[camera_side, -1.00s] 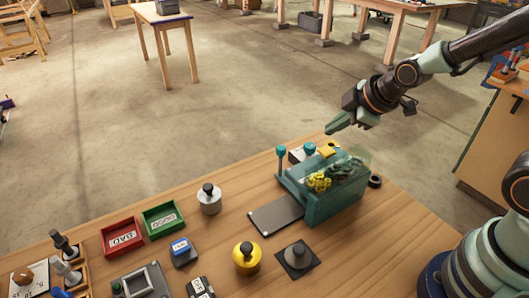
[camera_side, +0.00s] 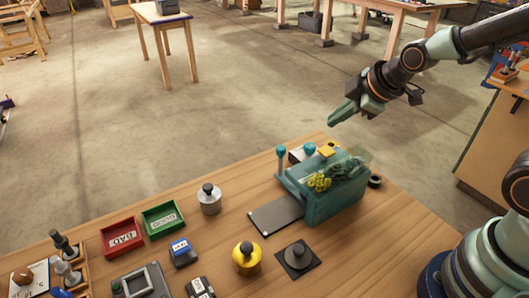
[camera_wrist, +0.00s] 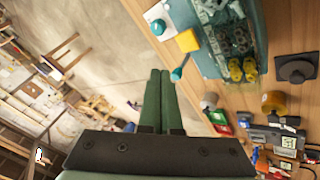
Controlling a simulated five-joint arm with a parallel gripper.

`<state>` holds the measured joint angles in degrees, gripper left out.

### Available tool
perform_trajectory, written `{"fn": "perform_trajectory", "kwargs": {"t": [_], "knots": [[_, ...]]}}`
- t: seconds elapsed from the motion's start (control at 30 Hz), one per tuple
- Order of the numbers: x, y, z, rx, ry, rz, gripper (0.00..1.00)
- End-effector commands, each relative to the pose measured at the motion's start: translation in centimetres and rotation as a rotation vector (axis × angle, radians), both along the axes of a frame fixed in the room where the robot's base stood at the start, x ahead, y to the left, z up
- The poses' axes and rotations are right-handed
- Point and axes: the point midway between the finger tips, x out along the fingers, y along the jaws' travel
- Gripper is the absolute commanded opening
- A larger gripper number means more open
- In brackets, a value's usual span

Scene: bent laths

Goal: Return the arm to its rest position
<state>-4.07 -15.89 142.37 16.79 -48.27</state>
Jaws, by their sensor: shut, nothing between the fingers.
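My gripper (camera_side: 343,112) is in the air above the back edge of the wooden table, above and behind the teal bin. Its two green fingers lie side by side, shut and empty; they also show in the wrist view (camera_wrist: 158,98). My arm reaches in from the right. The teal bin (camera_side: 335,203) holds yellow and dark pieces under a clear cover. It also shows at the top of the wrist view (camera_wrist: 258,40). No part of the gripper touches the bin.
Teal-topped levers (camera_side: 281,152) and a yellow block (camera_side: 327,151) stand behind the bin. A red tray (camera_side: 122,236), a green tray (camera_side: 162,219), a metal weight (camera_side: 209,199) and a yellow weight (camera_side: 246,257) are on the table (camera_side: 400,215). The air around my gripper is clear.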

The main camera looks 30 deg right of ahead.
Motion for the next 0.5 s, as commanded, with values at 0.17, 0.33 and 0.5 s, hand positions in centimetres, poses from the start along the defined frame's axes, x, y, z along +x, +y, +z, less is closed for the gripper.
{"fn": "perform_trajectory", "kwargs": {"t": [0.17, 0.33, 0.5], "knots": [[-2.2, -1.0, 2.5, 0.137, 0.039, -0.215, 0.00], [-5.7, -2.0, 4.9, 0.310, 0.101, -0.511, 0.00], [-8.4, -2.6, 6.1, 0.420, 0.141, -0.718, 0.00]]}}
